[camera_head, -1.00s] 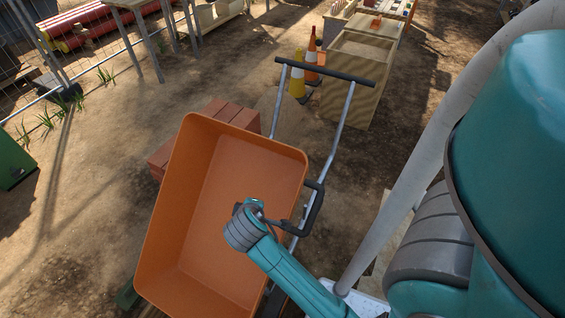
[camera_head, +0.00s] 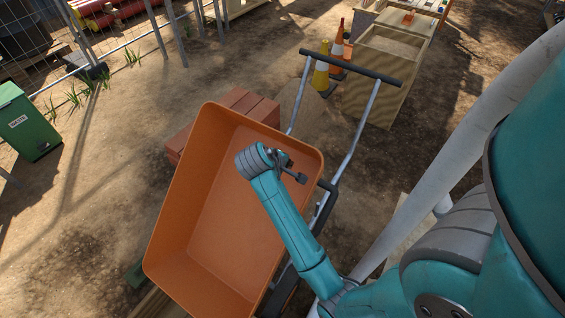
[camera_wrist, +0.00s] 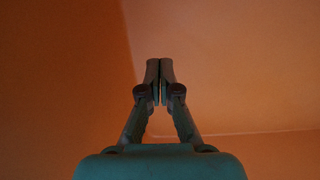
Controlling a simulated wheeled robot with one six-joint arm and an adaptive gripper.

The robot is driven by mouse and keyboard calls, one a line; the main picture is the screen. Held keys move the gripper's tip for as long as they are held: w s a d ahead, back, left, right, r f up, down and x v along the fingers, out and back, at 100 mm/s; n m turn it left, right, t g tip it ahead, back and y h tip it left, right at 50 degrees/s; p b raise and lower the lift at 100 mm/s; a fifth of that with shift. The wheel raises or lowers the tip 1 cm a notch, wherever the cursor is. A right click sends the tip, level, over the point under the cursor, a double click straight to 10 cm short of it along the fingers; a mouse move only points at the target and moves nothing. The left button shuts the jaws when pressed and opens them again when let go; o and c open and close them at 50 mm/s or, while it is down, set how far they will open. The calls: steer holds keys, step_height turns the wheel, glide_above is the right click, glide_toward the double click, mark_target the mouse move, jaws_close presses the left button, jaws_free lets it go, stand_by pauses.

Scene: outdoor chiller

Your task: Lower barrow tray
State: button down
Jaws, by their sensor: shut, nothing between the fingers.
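The orange barrow tray (camera_head: 222,225) fills the middle of the head view. It looks tipped, with its open mouth towards my camera, and it is empty. The barrow's grey frame (camera_head: 358,132) and dark crossbar handle (camera_head: 350,68) rise behind it. A black bar (camera_head: 326,200) shows beside the tray's right rim, partly hidden. My gripper (camera_head: 300,177) is shut and empty, in front of the tray's upper right part. In the wrist view, my gripper (camera_wrist: 160,65) has its fingertips together before the orange tray wall (camera_wrist: 235,70). I cannot tell whether it touches the tray.
Reddish blocks (camera_head: 240,105) stand behind the tray. Traffic cones (camera_head: 322,72) and a wooden box (camera_head: 372,85) are beyond the handle. A green bin (camera_head: 28,125) is at the left, near a wire fence. Bare ground lies left of the barrow.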

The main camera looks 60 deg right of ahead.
mark_target(296, 165)
steer(key=x, duration=0.7)
stand_by(0.3)
